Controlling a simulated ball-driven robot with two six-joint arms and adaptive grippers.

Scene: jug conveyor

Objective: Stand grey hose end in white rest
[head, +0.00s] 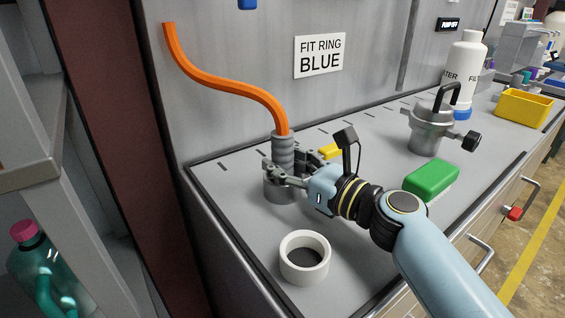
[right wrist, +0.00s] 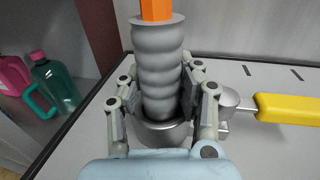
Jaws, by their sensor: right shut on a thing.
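The grey hose end (head: 283,148) is a ribbed grey sleeve on the orange hose (head: 225,85). It stands upright with its lower end in a grey metal socket (head: 279,190). My right gripper (head: 284,171) is shut on the hose end just above the socket. In the right wrist view the hose end (right wrist: 158,65) rises between the two fingers, and its bottom is hidden inside the socket rim (right wrist: 165,132). The white rest (head: 304,270), a thick ring with a dark inside, is empty on the bench in front of the socket. My left gripper is not in view.
A yellow handle (right wrist: 287,108) juts from the socket's side. A green block (head: 431,180), a metal pot (head: 429,135), a white bottle (head: 466,65) and a yellow bin (head: 524,107) stand to the right. The bench around the rest is clear.

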